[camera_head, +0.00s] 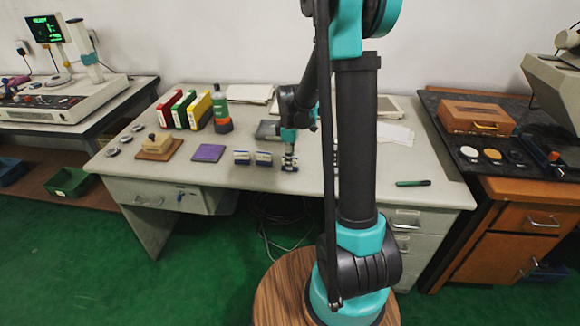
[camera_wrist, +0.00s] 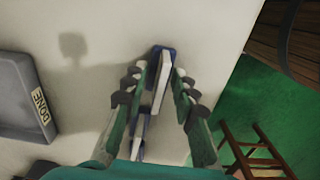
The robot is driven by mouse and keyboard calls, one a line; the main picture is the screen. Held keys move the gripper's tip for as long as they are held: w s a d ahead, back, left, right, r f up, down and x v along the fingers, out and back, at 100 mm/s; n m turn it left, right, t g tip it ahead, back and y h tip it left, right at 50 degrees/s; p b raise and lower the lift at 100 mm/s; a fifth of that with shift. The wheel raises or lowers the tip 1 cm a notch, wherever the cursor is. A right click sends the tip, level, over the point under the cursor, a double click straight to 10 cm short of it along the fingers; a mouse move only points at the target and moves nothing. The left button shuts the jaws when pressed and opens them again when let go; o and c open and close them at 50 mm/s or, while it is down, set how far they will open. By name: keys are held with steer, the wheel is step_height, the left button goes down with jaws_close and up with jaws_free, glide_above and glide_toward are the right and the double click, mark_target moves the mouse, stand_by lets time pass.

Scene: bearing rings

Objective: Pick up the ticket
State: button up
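A white, card-like piece, possibly the ticket, stands in a blue holder (camera_wrist: 163,82) in the wrist view. I cannot read anything on it. My gripper (camera_wrist: 159,84) has one finger on each side of the white piece, with narrow gaps showing, so it looks open around it. In the head view my gripper (camera_head: 289,161) is low over the front part of the grey desk, at the right end of a row of small blue-and-white holders. It partly hides the holder there. Two other holders, the left one (camera_head: 241,157) and the middle one (camera_head: 264,158), stand to its left.
A grey tray marked DONE (camera_wrist: 43,105) lies left in the wrist view. A purple pad (camera_head: 208,153), a wooden block on a board (camera_head: 158,147), coloured binders (camera_head: 198,111) and a green bottle (camera_head: 221,113) stand left on the desk. A green marker (camera_head: 413,183) lies right.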

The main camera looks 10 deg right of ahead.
jaws_close()
steer(key=shift+r, duration=0.1)
